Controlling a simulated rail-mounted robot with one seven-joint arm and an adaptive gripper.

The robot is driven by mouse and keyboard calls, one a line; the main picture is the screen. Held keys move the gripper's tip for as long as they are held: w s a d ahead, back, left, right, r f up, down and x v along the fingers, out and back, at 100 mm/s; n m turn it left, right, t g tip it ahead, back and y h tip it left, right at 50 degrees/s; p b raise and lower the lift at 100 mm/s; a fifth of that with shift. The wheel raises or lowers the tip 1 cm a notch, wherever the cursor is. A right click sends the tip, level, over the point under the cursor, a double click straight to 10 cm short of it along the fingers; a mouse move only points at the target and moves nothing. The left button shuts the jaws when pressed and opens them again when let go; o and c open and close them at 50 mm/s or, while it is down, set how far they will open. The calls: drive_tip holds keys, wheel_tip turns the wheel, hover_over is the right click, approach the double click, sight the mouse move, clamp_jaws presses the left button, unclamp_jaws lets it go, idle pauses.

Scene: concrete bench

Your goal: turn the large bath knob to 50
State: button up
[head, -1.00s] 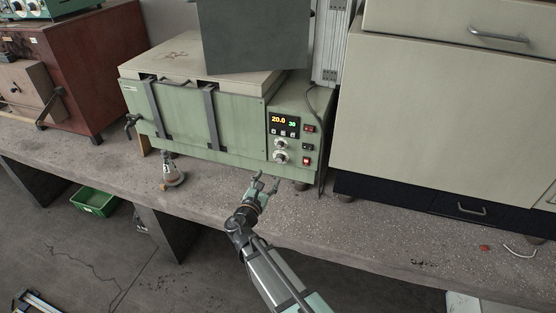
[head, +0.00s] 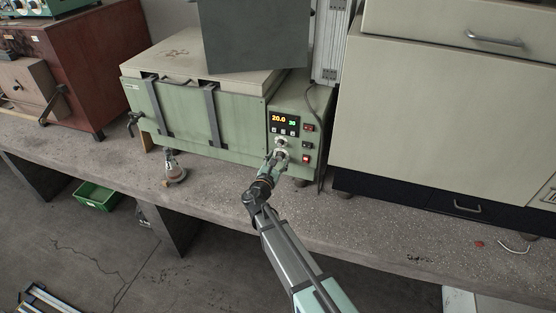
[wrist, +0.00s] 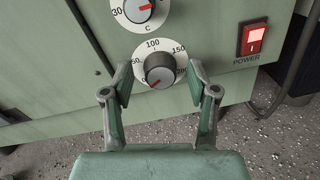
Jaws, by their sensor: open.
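The green bath (head: 180,113) stands on the bench with its control panel at the right end. In the wrist view the lower knob (wrist: 160,69) is dark with a grey cap, on a white dial marked 50, 100 and 150. Its red mark points to the lower left, near the low end of the scale. A second knob (wrist: 134,8), on a dial marked 30 and C, sits above it, cut by the picture's top edge. My gripper (wrist: 159,77) is open, one finger on each side of the lower knob, with visible gaps. In the head view my gripper (head: 276,158) partly covers the lower dial.
A lit red power switch (wrist: 254,37) is right of the knobs. The panel display (head: 284,121) reads 20.0 in yellow beside a small green number. A cable runs down the panel's right side.

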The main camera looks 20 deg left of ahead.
clamp_jaws()
drive_tip(key=shift+f+m+b, duration=0.2)
drive_tip(key=shift+m+b, duration=0.2)
drive_tip(key=shift+b, duration=0.7)
drive_tip(key=m+b, duration=0.1)
drive_tip(key=b, duration=0.1)
drive_tip(key=shift+f+b, duration=0.15)
drive_tip(key=shift+b, duration=0.25)
drive_tip(key=m+b, duration=0.3)
drive_tip(key=b, duration=0.4)
drive_tip(key=shift+f, duration=0.1)
drive_tip(key=m+b, duration=0.4)
drive_tip(key=b, duration=0.3)
drive_tip(key=shift+d+m, duration=0.1)
drive_tip(key=shift+m, duration=0.2)
drive_tip(key=m+b, duration=0.2)
drive_tip(key=b, duration=0.1)
drive_tip(key=shift+r, duration=0.35)
drive_tip(key=shift+r+b, duration=0.1)
drive_tip(key=shift+b, duration=0.2)
